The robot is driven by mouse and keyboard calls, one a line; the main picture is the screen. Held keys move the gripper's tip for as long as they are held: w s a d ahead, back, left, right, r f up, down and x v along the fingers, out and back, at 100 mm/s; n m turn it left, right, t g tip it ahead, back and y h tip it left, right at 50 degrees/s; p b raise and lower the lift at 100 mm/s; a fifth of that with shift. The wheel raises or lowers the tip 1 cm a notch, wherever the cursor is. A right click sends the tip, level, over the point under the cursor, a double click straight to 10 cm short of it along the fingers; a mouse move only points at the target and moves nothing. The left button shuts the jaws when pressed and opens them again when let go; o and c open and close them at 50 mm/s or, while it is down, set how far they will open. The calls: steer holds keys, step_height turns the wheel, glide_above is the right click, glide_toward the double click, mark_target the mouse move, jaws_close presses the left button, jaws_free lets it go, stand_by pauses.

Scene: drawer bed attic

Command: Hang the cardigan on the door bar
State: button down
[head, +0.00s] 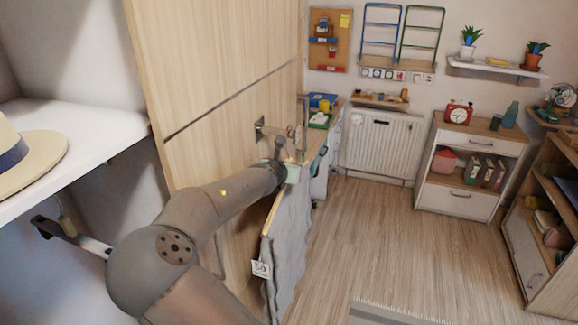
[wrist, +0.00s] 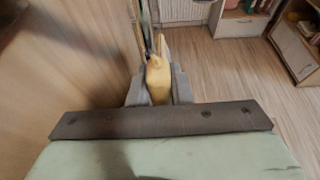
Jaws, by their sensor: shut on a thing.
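A grey cardigan (head: 288,250) hangs on a wooden hanger (head: 270,213), with a white tag at its left edge. My gripper (head: 291,172) is beside the wood-panelled door. In the wrist view my gripper (wrist: 158,92) is shut on the wooden hanger (wrist: 158,72), which stands between the two grey fingers. A metal fitting (head: 259,128) that appears to belong to the door bar sticks out from the door (head: 222,60), just above and beyond my gripper. The hanger's hook is not clear, and I cannot tell whether it touches the bar.
A white shelf (head: 75,140) with a straw hat (head: 28,158) is at the left. Beyond the door are a cluttered desk and a radiator (head: 382,140). A cabinet (head: 465,160) and a bookcase stand at the right. The wooden floor (head: 400,240) between is mostly clear.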

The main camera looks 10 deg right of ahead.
stand_by(0.3)
steer(key=c, duration=1.3)
jaws_free()
steer(key=shift+o, duration=0.2)
steer(key=shift+f, duration=0.1)
steer(key=b+v, duration=0.2)
steer(key=v, duration=1.5)
steer(key=s+d+f+m+g+y, duration=0.2)
steer(key=s+d+f+m+g, duration=0.25)
steer(key=f+m, duration=0.35)
steer(key=s+d+f+m+g+y, duration=0.1)
steer(key=s+d+f+m+g, duration=0.4)
steer(key=f, duration=0.5)
steer(key=s+a+r+m+g+y, duration=0.1)
steer(key=s+r+m+y, duration=0.1)
steer(key=s+m, duration=0.6)
steer(key=s+a+r+m+y, duration=0.1)
steer(key=s+r+m, duration=0.3)
steer(key=s+m, duration=0.4)
steer(key=s+y, duration=0.1)
steer(key=s, duration=0.5)
steer(key=shift+s+a+g, duration=0.2)
steer(key=shift+a+g, duration=0.05)
steer(key=shift+g, duration=0.1)
